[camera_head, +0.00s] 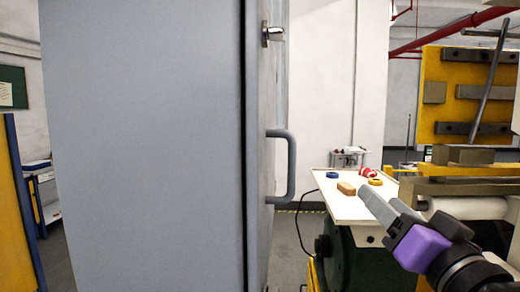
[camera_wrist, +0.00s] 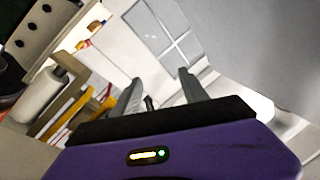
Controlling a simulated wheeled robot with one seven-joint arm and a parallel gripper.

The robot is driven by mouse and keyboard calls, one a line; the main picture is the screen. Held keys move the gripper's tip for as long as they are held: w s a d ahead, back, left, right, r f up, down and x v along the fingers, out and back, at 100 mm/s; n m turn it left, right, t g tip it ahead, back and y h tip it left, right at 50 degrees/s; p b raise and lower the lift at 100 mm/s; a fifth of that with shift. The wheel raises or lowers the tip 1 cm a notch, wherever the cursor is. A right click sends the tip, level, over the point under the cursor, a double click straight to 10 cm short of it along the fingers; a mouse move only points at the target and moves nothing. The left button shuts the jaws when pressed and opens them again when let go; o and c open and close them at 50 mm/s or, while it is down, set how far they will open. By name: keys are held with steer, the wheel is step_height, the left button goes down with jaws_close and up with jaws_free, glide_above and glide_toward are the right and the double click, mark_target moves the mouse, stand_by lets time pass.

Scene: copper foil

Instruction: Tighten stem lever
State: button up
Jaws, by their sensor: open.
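My gripper (camera_head: 378,196) is at the lower right of the head view, with its grey fingers pointing up and left in front of the white table. In the wrist view, the fingers of my gripper (camera_wrist: 160,82) stand apart with nothing held between their tips. A small dark upright piece (camera_wrist: 149,103) shows between the finger bases; I cannot tell what it is. No part can be surely named as the stem lever. A long tilted metal rod (camera_head: 489,80) stands at the machine on the right, apart from my gripper.
A tall grey cabinet (camera_head: 145,150) with a handle (camera_head: 290,165) fills the left and middle. The white table (camera_head: 340,206) carries a wooden block (camera_head: 346,188), a blue roll (camera_head: 333,174) and a yellow roll (camera_head: 375,182). A yellow panel (camera_head: 440,70) stands at right.

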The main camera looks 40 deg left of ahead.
steer(key=s+a+r+n+g+y, duration=0.2)
steer(key=s+a+r, duration=0.1)
steer(key=r, duration=0.7)
steer(key=s+a+r+n+g+y, duration=0.1)
steer(key=s+a+r+n, duration=0.2)
steer(key=r, duration=0.8)
steer(key=s+a+r+n+g+p, duration=0.15)
steer(key=s+a+r+g, duration=0.25)
steer(key=s+r, duration=0.65)
steer(key=shift+n, duration=0.35)
steer(key=p+x, duration=0.1)
steer(key=x, duration=0.2)
steer(key=p+x, duration=0.1)
steer(key=x, duration=0.3)
steer(key=shift+w+a+p, duration=0.15)
steer(key=shift+w+p, duration=0.2)
steer(key=shift+p, duration=0.05)
steer(key=shift+c, duration=0.2)
jaws_close()
steer(key=shift+w, duration=0.1)
